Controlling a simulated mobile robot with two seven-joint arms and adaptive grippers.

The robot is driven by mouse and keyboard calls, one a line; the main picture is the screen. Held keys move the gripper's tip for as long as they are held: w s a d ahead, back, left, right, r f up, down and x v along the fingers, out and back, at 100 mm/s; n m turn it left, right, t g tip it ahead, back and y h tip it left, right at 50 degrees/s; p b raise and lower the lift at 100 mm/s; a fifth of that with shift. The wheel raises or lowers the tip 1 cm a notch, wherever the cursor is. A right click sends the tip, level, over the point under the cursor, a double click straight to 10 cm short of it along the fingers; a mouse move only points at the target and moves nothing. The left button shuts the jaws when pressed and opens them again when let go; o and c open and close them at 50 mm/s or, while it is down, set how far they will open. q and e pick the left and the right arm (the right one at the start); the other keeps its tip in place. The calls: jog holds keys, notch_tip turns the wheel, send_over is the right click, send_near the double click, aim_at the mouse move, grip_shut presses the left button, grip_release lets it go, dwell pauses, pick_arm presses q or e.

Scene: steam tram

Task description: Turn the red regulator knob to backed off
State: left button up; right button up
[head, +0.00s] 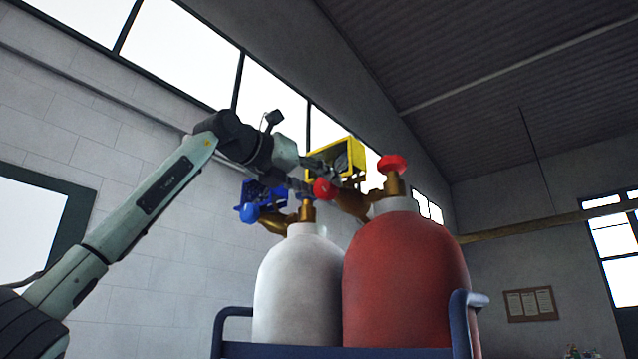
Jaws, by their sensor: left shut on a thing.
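The red regulator knob (323,189) is a small round knob on the brass regulator in front of the red cylinder (405,270). My left gripper (318,178) reaches in from the left and is shut on the red knob, its fingers partly lost against the brass fittings and gauges behind. The knob's marking or angle cannot be read. A red valve handwheel (392,162) sits on top of the red cylinder's brass valve, apart from the gripper. My right gripper is not in view.
A white cylinder (297,285) stands left of the red one, with a blue regulator knob (249,212) and blue gauge guard (268,193) close below my left wrist. A yellow gauge guard (338,158) is just behind the gripper. A blue trolley frame (465,325) surrounds the cylinders.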

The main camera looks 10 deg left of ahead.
pick_arm(q)
jog(key=shift+n, duration=1.1)
jog(key=shift+a+n, duration=0.1)
jog(key=shift+n, duration=1.1)
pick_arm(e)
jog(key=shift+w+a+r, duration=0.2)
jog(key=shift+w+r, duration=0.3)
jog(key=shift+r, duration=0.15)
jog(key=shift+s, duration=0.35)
